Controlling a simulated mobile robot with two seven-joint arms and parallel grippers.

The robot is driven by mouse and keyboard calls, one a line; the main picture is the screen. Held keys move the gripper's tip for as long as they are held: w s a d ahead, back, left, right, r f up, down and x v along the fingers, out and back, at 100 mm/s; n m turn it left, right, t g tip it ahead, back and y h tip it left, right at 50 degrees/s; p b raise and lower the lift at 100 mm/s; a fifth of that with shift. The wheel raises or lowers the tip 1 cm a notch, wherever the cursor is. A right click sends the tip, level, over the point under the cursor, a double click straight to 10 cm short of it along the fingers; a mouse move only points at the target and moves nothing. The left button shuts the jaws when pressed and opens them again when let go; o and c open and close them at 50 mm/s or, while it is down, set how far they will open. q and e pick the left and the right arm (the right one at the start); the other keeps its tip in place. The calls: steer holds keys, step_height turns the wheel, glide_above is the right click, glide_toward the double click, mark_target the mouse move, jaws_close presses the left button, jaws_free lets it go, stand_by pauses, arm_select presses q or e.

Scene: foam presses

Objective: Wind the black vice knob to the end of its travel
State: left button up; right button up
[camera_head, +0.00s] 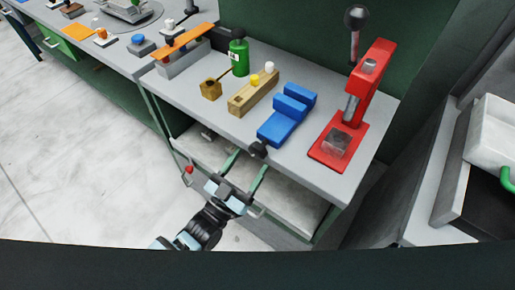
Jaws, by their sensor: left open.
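The blue vice (279,125) sits on the grey workbench near its front edge. Its black knob (258,149) sticks out at the front end of the vice, over the bench edge. My left gripper (251,161) comes up from below in front of the bench, its two fingers spread wide. The fingertips are close to the black knob, one on each side of it in the picture. I cannot tell whether they reach around it or stay just short. Nothing shows in its grasp. My right gripper is not in view.
A red press (366,87) with a black-balled lever stands right of the vice. A lower shelf (291,197) lies under the bench.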

mark_target(255, 154)
arm_select(q)
steer(key=shift+x, duration=2.35)
steer(key=c, duration=1)
steer(key=m+g+h, duration=0.1)
steer(key=m, duration=0.2)
steer(key=shift+f, duration=0.1)
steer(key=shift+m+g+h, duration=0.7)
steer(key=shift+m+g, duration=0.1)
steer(key=shift+m, duration=0.9)
steer(key=o, duration=0.9)
steer(key=shift+o, duration=0.5)
steer(key=shift+s, duration=0.1)
